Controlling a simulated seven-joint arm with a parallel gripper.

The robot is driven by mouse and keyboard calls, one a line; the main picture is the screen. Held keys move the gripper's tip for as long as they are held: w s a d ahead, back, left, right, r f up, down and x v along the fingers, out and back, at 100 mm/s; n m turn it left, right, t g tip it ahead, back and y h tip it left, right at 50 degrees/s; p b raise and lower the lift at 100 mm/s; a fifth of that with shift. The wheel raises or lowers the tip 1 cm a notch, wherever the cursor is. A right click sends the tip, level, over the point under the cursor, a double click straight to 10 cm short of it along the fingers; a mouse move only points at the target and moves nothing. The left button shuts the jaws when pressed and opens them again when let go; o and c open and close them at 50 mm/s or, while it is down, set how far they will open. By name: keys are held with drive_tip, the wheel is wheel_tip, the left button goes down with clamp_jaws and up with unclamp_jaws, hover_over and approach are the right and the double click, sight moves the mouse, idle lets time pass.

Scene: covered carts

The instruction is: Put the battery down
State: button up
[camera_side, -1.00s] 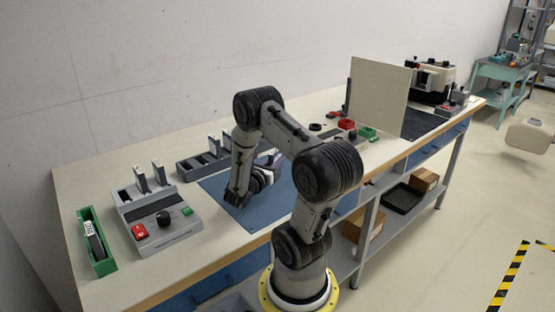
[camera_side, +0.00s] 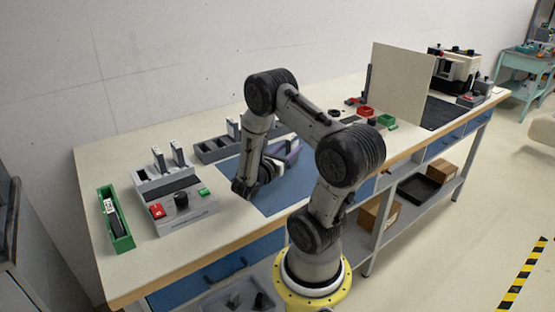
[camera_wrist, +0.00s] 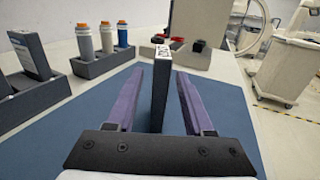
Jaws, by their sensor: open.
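In the wrist view, my gripper (camera_wrist: 160,72) has two purple fingers spread apart. A dark, flat battery (camera_wrist: 160,92) with a white, printed top end stands upright between them. A gap shows on each side of it, wider on the right. Its lower end reaches down towards the blue mat (camera_wrist: 215,118); I cannot tell exactly how it meets the mat. In the side view, my gripper (camera_side: 285,153) is low over the blue mat (camera_side: 290,193), and I cannot make out the battery there.
A grey charger (camera_side: 178,203) with upright batteries and a green tray (camera_side: 122,241) are at left. A beige panel (camera_side: 402,82) stands at right.

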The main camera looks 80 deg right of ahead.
drive_tip(key=v, duration=0.8)
drive_tip(key=shift+a, duration=0.1)
drive_tip(key=w+a+r+m+t+y, duration=0.1)
drive_tip(key=a+r+m+t+y, duration=0.2)
drive_tip(key=a+m+y, duration=0.3)
drive_tip(key=w+a+r+m+t+y, duration=0.1)
drive_tip(key=a+r+m+t+y, duration=0.3)
drive_tip(key=a, duration=1)
drive_tip(key=m+y, duration=0.1)
drive_tip(key=y, duration=0.1)
drive_tip(key=shift+m+t+y, duration=0.3)
drive_tip(key=shift+m+y, duration=0.1)
drive_tip(key=shift+o, duration=0.4)
drive_tip(key=w+a+r+m+t+y, duration=0.1)
drive_tip(key=a+r+t+y, duration=0.2)
drive_tip(key=a, duration=0.5)
drive_tip(key=shift+w+r+m+t+y, duration=0.3)
drive_tip(key=shift+w+r+t+y, duration=0.1)
drive_tip(key=shift+r+t, duration=0.55)
